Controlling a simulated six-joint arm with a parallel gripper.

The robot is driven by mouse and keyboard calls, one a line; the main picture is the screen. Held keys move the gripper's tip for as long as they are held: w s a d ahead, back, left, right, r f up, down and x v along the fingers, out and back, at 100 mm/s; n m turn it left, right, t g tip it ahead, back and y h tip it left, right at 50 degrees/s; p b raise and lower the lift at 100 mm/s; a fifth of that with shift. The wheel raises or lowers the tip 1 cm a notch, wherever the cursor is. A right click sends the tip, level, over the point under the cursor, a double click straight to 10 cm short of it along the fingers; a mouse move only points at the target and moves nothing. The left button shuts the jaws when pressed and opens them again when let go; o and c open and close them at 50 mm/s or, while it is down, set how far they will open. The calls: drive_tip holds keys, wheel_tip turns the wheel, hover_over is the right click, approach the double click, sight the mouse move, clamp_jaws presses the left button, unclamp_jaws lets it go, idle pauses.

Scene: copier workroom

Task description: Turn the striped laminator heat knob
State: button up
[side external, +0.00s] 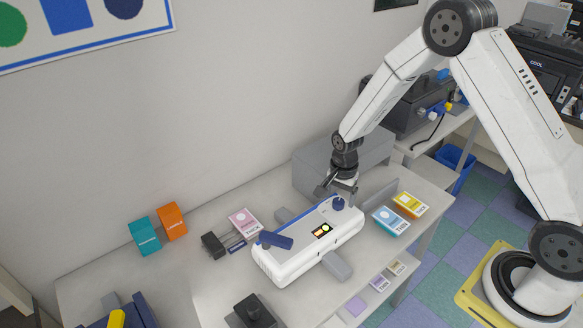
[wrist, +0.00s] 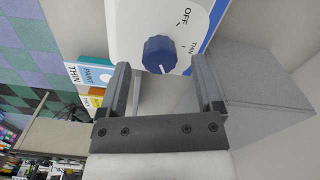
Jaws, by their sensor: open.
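The laminator (side external: 308,242) is a white box with a blue stripe along its side, standing on the bench. Its heat knob (side external: 338,203) is a small dark blue dial near the right end of its top. In the wrist view the knob (wrist: 159,53) has a white pointer line, with the labels OFF and THIN beside it. My gripper (side external: 340,199) is above that end of the laminator. In the wrist view my gripper (wrist: 164,73) is open, one finger on each side of the knob, with gaps between. I cannot tell how deep the fingertips reach.
A dark blue bar (side external: 276,240) lies across the laminator's left end. A grey box (side external: 318,167) stands behind my gripper. Blue and yellow packets (side external: 391,220) lie to the right. A pink packet (side external: 244,222) and a black stapler-like item (side external: 213,245) are at left.

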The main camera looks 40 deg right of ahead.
drive_tip(key=shift+f, duration=0.6)
clamp_jaws()
